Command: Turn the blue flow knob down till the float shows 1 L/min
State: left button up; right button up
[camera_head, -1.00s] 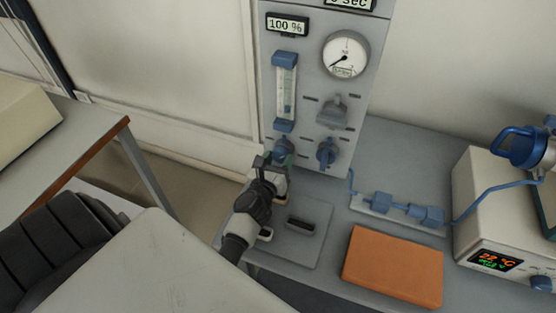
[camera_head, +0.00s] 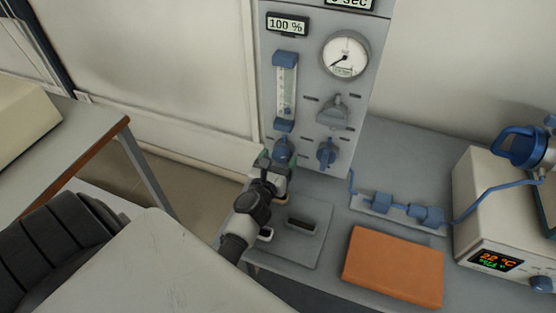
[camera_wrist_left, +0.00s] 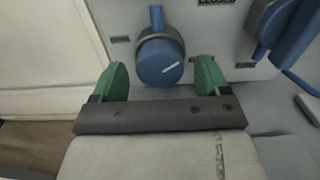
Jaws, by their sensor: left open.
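The blue flow knob (camera_head: 283,150) sits at the lower left of the grey gas panel (camera_head: 365,99), below the flow tube (camera_head: 286,92) with its blue end caps. The float's reading in the tube is too small to tell. My left gripper (camera_head: 275,167) is just below and in front of the knob. Its green fingertips (camera_wrist_left: 162,77) are open, one on each side of the knob's lower part, with visible gaps. My right gripper is not in view.
An orange block (camera_head: 393,266), blue tube fittings (camera_head: 403,210) and a heater box (camera_head: 490,215) stand on the bench at right.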

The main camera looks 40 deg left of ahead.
pick_arm(q)
jog(key=shift+s, duration=0.1)
jog(key=b+v, duration=0.1)
jog(key=v, duration=0.8)
jog(key=shift+s+f+b, duration=0.1)
jog(key=shift+s+b, duration=0.2)
jog(key=shift+b, duration=0.1)
jog(key=shift+s+d, duration=0.2)
jog(key=shift+s, duration=0.3)
